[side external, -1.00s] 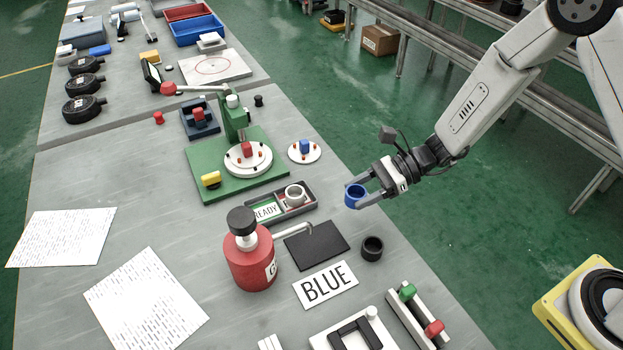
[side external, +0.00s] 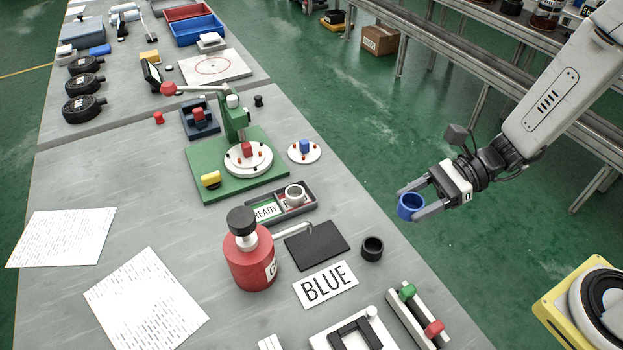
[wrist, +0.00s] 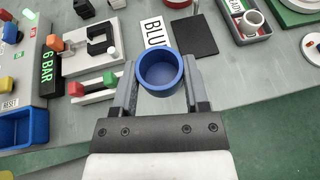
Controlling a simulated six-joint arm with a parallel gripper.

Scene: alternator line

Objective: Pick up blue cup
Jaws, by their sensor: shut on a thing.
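The blue cup (side external: 410,206) is a small open-topped cylinder, held upright in the air at the right of the side view. My gripper (side external: 412,207) is shut on it, with one grey finger on each side of the cup. In the wrist view the cup (wrist: 160,72) sits between the fingertips of my gripper (wrist: 160,78), and its inside looks empty. In the side view the cup appears over the green floor, right of the bench edge.
A dark cup (side external: 372,248) stands near the bench edge beside a black pad (side external: 317,245) and a BLUE card (side external: 325,285). A white cup (side external: 295,194) sits in a grey tray marked READY. A red bottle (side external: 250,262) stands left of the pad.

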